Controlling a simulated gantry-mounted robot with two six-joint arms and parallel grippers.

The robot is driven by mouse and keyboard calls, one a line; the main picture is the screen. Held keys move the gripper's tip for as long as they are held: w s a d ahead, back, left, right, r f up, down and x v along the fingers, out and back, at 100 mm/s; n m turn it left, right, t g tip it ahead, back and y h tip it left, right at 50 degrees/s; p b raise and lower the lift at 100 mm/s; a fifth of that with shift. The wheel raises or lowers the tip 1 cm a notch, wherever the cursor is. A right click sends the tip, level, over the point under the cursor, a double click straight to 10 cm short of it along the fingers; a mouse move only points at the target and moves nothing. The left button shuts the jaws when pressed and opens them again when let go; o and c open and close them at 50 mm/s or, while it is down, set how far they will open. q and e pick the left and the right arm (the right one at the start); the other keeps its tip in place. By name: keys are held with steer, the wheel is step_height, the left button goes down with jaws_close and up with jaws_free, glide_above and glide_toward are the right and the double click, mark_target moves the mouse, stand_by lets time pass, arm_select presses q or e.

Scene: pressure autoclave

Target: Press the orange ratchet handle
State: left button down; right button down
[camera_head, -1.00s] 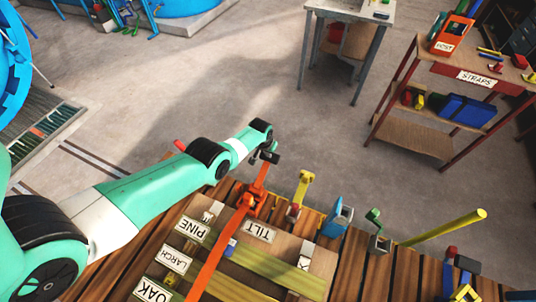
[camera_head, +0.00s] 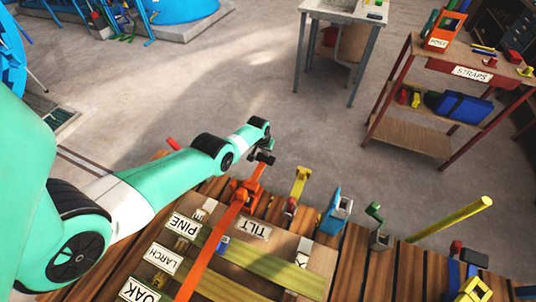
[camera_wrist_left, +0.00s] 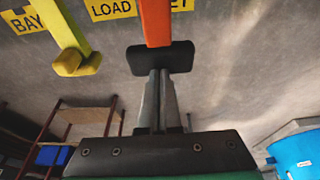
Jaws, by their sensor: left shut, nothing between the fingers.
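The orange ratchet handle (camera_head: 257,174) rises from its orange ratchet (camera_head: 243,193) at the far edge of the wooden deck and ends in a black grip (camera_head: 265,157). In the left wrist view, the orange handle (camera_wrist_left: 156,22) hangs down from the top, with its black grip (camera_wrist_left: 160,58) right at my fingertips. My left gripper (camera_head: 262,146) is shut and empty beside the grip; it also shows in the left wrist view (camera_wrist_left: 159,75). The fingertips look to be at or touching the grip; exact contact is hard to tell. My right gripper is in neither view.
An orange strap (camera_head: 212,252) runs toward me from the ratchet, past PINE, LARCH and OAK labels. Yellow (camera_head: 301,182), blue (camera_head: 336,213) and green (camera_head: 375,214) handles stand to the right. A yellow bar (camera_head: 450,220) sticks out farther right. A STRAPS shelf (camera_head: 470,75) stands behind.

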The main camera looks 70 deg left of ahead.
arm_select(q)
steer(key=shift+s+d+f, duration=0.1)
steer(key=shift+s+f, duration=0.2)
steer(key=shift+f, duration=0.2)
step_height(320, 180, up, 15)
steer(key=w+a+p, duration=0.1)
steer(key=p, duration=1)
steer(key=shift+w+a+p, duration=0.2)
steer(key=shift+w+p, duration=0.15)
steer(key=shift+p, duration=0.05)
